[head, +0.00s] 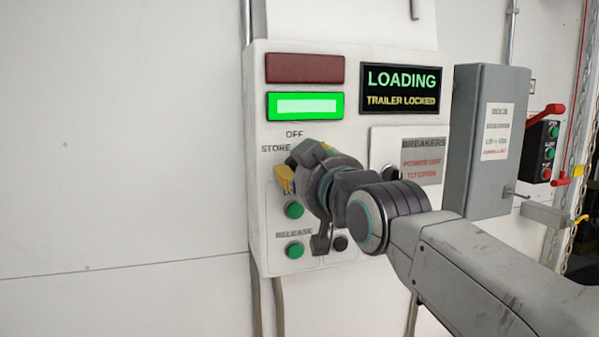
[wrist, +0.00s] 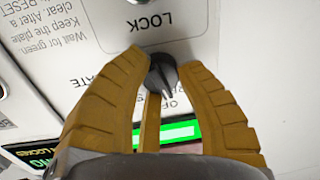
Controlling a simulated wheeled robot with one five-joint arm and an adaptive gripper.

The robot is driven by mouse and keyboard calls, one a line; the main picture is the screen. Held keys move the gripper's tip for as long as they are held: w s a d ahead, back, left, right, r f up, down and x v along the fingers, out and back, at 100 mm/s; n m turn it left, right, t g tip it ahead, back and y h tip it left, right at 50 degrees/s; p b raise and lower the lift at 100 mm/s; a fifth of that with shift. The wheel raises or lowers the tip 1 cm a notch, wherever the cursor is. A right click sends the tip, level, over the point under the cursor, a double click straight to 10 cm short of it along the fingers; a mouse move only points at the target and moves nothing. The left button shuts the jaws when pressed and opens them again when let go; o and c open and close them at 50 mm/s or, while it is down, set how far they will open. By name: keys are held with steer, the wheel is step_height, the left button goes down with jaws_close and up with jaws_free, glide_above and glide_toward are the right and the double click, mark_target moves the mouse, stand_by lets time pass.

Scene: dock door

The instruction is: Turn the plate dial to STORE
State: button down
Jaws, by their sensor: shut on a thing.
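The plate dial (wrist: 160,74) is a small dark round knob in the wrist view, between the tan fingers of my gripper (wrist: 164,64). The fingers are shut on it from both sides. A pale pointer mark on the knob faces down in that upside-down view, roughly toward the OFF label (wrist: 178,101). Its exact angle is hard to tell. In the head view my gripper (head: 287,178) is against the control panel (head: 258,225) and hides the dial. The labels OFF (head: 294,133) and STORE (head: 275,149) show above and left of it there.
The panel has a lit green lamp (head: 305,106), a dark red lamp (head: 305,69) and a screen (head: 402,89) reading LOADING, TRAILER LOCKED. Green buttons (head: 294,210) (head: 295,250) sit below my gripper. A grey box (head: 485,140) stands out at right, close to my arm.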

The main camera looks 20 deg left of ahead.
steer(key=shift+r+n+b, duration=0.35)
steer(key=shift+n+b, duration=0.2)
steer(key=shift+n, duration=0.55)
steer(key=c, duration=1.3)
jaws_free()
steer(key=o, duration=0.5)
steer(key=shift+f, duration=0.2)
steer(key=v, duration=1.2)
steer(key=shift+o, duration=0.2)
